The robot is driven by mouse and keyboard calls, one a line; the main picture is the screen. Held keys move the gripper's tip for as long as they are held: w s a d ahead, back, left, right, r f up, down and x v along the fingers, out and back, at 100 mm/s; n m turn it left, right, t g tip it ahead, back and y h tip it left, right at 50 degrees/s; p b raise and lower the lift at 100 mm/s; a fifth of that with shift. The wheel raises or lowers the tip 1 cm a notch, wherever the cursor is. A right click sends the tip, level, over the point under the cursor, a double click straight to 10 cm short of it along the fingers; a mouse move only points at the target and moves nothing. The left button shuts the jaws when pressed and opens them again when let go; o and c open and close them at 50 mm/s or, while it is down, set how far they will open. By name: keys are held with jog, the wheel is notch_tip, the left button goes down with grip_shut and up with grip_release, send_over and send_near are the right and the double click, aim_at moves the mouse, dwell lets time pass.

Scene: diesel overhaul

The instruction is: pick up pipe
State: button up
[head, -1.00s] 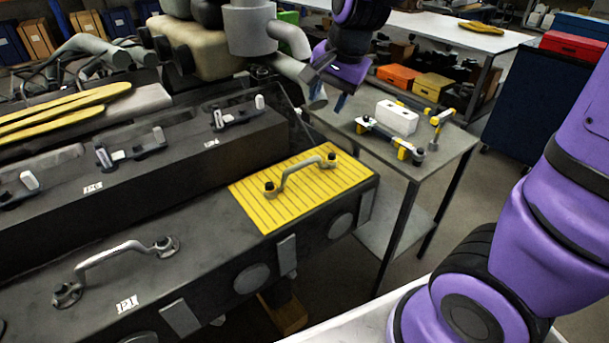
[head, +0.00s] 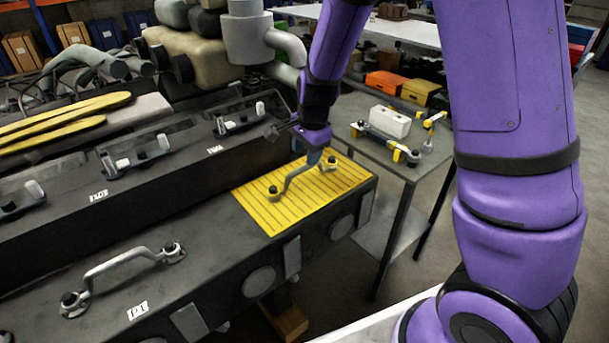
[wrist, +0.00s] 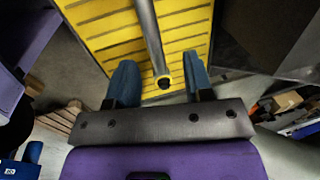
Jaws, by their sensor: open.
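A grey bent pipe (head: 290,184) with a flange at each end lies on a yellow slatted mat (head: 258,206) on the engine block. My gripper (head: 313,158) is above the far part of this pipe, its fingers pointing down. In the wrist view the open blue fingers (wrist: 158,78) stand on either side of the pipe (wrist: 147,30), with gaps on both sides and no visible contact. The gripper hides part of the pipe in the head view. A second, similar pipe (head: 118,263) sits on the dark block at the lower left.
A small grey table (head: 365,152) to the right holds a white block (head: 390,122) and yellow-ended parts. Dark brackets (head: 240,118) line the raised ledge behind the pipes. Yellow strips (head: 65,115) lie at the upper left.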

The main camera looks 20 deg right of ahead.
aim_at(305, 167)
notch_tip(305, 167, down, 4)
jog(key=shift+a+f, duration=0.1)
jog(key=shift+f, duration=0.1)
jog(key=shift+w+f, duration=0.2)
jog(key=shift+f, duration=0.4)
jog(key=shift+c, duration=0.4)
grip_shut()
